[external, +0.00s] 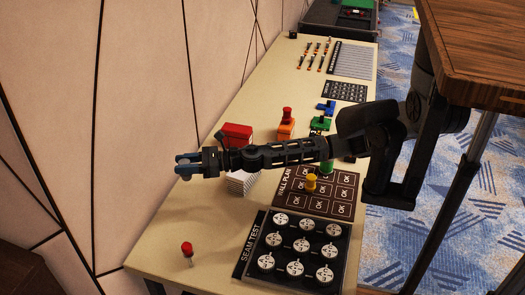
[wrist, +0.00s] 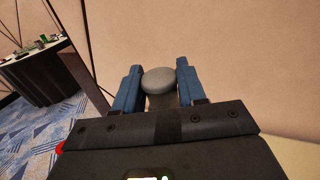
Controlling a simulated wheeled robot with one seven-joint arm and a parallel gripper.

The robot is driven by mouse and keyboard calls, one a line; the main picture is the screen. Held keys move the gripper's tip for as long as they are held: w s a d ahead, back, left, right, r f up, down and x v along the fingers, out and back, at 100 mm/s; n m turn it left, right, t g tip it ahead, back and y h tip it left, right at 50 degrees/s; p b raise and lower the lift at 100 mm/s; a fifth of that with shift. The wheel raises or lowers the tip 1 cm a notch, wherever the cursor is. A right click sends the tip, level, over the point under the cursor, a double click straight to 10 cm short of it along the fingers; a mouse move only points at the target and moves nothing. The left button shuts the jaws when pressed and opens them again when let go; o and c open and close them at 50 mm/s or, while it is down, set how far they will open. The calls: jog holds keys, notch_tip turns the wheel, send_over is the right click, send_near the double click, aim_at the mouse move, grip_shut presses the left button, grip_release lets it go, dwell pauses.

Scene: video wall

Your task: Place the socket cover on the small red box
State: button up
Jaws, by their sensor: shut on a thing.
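My gripper (external: 184,166) is at the left end of my arm, over the left edge of the table, with blue fingers. In the wrist view the fingers (wrist: 157,88) are shut on a grey, round-topped piece, which looks like the socket cover (wrist: 158,79). The small red box (external: 237,131) sits on the table behind my forearm, to the right of and beyond the gripper. The gripper is apart from the box, and my arm hides part of its near side.
A white stack (external: 241,183) lies just below my arm. A SEAM TEST board (external: 345,246) with several white discs and a WALL PLAN board (external: 343,192) lie in front. A red-topped piece (external: 187,250) stands near the front left. An orange block (external: 286,130) stands farther back. The wall is close on the left.

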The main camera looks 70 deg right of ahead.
notch_tip(320, 180, up, 9)
jog(key=shift+r, duration=0.15)
jog(key=s+d+r+m+t+h+p, duration=0.1)
jog(key=d+m+h+p, duration=0.3)
jog(key=d, duration=1.1)
jog(key=s+d+r+m+t+h+p, duration=0.15)
jog(key=d+h, duration=0.35)
jog(key=d, duration=1)
jog(key=s+d+f+m+g+h+p, duration=0.1)
jog(key=s+d+f+m+h, duration=0.15)
jog(key=s+d, duration=0.4)
jog(key=s+d+f+m+g+h+p, duration=0.1)
jog(key=s+d+h+p, duration=0.15)
jog(key=d, duration=0.75)
jog(key=b, duration=0.7)
send_over(236, 128)
notch_tip(236, 128, down, 11)
jog(key=shift+d+f+b, duration=0.1)
jog(key=shift+f+b, duration=1.2)
jog(key=shift+f, duration=0.7)
